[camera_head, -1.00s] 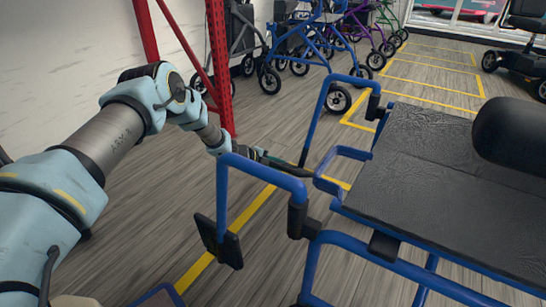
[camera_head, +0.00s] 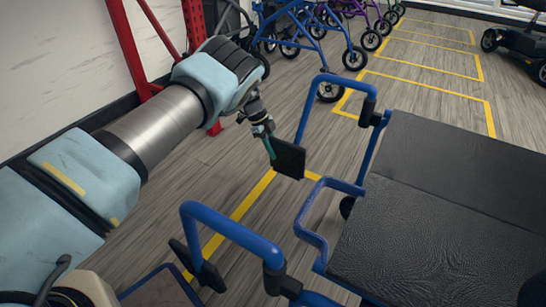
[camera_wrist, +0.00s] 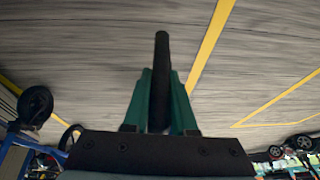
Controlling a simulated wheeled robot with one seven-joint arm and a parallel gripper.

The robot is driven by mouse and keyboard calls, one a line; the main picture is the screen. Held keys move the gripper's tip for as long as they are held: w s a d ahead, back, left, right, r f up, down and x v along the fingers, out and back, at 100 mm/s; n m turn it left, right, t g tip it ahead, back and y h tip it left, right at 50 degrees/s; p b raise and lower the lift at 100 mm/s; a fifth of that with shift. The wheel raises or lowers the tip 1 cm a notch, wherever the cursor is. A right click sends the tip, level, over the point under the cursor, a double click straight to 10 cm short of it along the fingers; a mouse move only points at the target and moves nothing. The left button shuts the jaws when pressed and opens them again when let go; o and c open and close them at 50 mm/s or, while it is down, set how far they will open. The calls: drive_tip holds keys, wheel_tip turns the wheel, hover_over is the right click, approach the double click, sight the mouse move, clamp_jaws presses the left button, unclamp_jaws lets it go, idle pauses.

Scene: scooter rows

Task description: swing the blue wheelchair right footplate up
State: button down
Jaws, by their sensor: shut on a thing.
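The blue wheelchair (camera_head: 312,215) is at the right in the head view, its front toward the left. Its right footplate (camera_head: 289,160), a black plate, hangs from the far blue leg tube (camera_head: 304,112) and stands steeply tilted, its broad face showing. My gripper (camera_head: 270,148) is shut on the plate's edge from the left. In the wrist view my green fingers (camera_wrist: 160,85) clasp the dark footplate, seen edge-on (camera_wrist: 161,50). The left footplate (camera_head: 197,264) hangs on the near leg tube, apart from my gripper.
A red rack frame (camera_head: 125,50) stands against the white wall behind my arm. Blue rollators (camera_head: 320,30) and others line the back. A dark scooter (camera_head: 515,45) stands at the far right.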

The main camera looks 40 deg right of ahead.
drive_tip(key=shift+w+d+f+y+b, duration=0.15)
drive_tip(key=shift+d+y+b, duration=0.45)
drive_tip(key=shift+b, duration=0.7)
drive_tip(key=shift+a, duration=0.1)
drive_tip(key=c, duration=0.7)
unclamp_jaws()
drive_tip(key=shift+p+v, duration=1.65)
drive_tip(key=shift+v, duration=3.85)
